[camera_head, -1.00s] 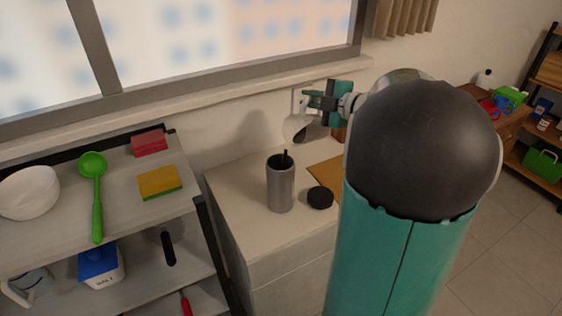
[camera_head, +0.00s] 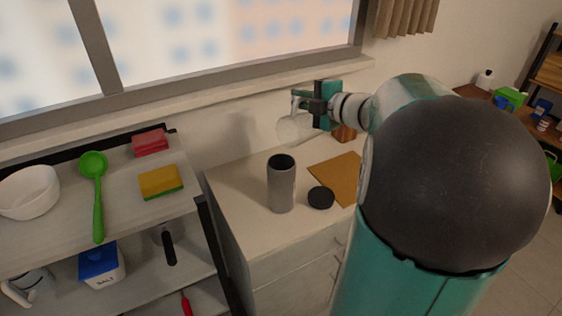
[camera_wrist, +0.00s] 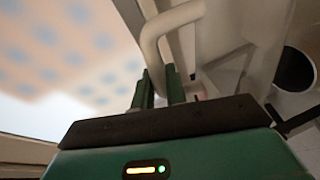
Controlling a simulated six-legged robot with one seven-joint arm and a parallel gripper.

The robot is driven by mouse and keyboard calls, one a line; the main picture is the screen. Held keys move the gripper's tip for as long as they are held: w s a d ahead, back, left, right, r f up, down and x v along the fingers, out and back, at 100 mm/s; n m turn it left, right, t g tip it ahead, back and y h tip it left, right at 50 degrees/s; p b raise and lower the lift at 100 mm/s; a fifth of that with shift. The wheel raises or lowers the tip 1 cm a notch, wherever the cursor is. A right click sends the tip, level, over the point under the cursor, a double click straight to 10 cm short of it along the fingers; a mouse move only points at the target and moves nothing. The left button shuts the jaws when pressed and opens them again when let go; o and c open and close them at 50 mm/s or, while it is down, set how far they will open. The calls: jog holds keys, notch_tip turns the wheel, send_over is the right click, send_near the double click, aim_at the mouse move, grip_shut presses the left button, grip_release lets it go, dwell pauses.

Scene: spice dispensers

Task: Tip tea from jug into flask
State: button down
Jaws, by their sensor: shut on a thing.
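The jug (camera_head: 291,129) is clear and pale, held in the air above and behind the flask. It looks tilted, and I see no dark tea in it. My gripper (camera_head: 312,105) is shut on its handle. In the wrist view the fingers (camera_wrist: 160,88) close around the pale handle (camera_wrist: 166,32). The grey flask (camera_head: 281,186) stands upright on the counter with its dark mouth open. I cannot see the level inside it. In the wrist view a dark round shape (camera_wrist: 295,70) shows at right, perhaps the flask's mouth.
A black lid (camera_head: 321,197) lies on the counter (camera_head: 235,190) right of the flask, near a brown board (camera_head: 336,178). The shelf (camera_head: 130,205) at left holds a white bowl (camera_head: 29,192), a green ladle (camera_head: 96,190) and sponges (camera_head: 160,182). The window and wall stand close behind the jug.

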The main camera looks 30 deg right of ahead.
jog(key=d+m, duration=0.1)
jog(key=d+f+m, duration=0.1)
jog(key=d, duration=0.1)
jog(key=w+d+f+m, duration=0.1)
jog(key=d, duration=0.1)
jog(key=shift+d+f+y, duration=0.1)
jog(key=shift+f+y, duration=0.1)
jog(key=shift+y, duration=0.2)
jog(key=shift+s, duration=0.1)
jog(key=w+d+f+m+t+y, duration=0.1)
jog(key=w+d+f+m+y, duration=0.15)
jog(key=d+f+m, duration=1)
jog(key=shift+a+r+n, duration=0.3)
jog(key=shift+r+n, duration=0.05)
jog(key=shift+r, duration=0.6)
jog(key=shift+a+r+n, duration=0.25)
jog(key=shift+r+n, duration=0.05)
jog(key=shift+r, duration=0.6)
